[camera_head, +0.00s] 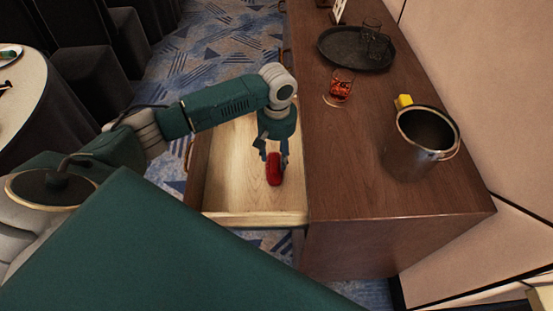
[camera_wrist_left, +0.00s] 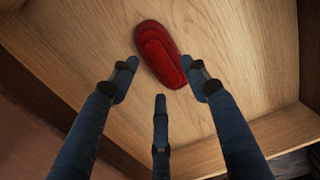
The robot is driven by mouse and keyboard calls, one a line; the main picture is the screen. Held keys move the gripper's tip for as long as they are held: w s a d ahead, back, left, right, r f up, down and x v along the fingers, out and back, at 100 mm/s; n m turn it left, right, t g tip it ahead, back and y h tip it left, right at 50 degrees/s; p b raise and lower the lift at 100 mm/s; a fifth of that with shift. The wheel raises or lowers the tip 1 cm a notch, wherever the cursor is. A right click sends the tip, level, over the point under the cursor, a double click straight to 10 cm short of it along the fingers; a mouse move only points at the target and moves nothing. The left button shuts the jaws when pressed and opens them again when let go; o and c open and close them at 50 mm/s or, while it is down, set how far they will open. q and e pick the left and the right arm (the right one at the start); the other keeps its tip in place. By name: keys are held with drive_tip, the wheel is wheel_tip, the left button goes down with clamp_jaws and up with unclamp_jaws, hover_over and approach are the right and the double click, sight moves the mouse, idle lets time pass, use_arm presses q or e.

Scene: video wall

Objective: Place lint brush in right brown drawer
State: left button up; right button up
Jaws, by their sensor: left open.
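The red lint brush (camera_head: 274,169) lies in the open brown drawer (camera_head: 228,178), near its cabinet side. My left gripper (camera_head: 272,150) reaches down into the drawer just beyond the brush. In the left wrist view the brush (camera_wrist_left: 161,52) lies on the wooden drawer floor (camera_wrist_left: 225,45), beyond the spread fingers of my left gripper (camera_wrist_left: 160,90). The fingers are open with nothing held between them; the right finger's tip overlaps the brush's lower end in the picture. I cannot tell if they touch. My right gripper is not in view.
The brown cabinet top (camera_head: 345,185) stands right of the drawer. It holds a metal bucket (camera_head: 425,145), a glass with a red-brown drink (camera_head: 340,87) and a black tray (camera_head: 340,50) with a glass. A round table (camera_head: 22,85) and dark chairs are at the left.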

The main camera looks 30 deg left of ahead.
sight(277, 162)
use_arm(q)
wheel_tip(277, 162, up, 9)
idle(0.3)
drive_tip(key=shift+r, duration=0.1)
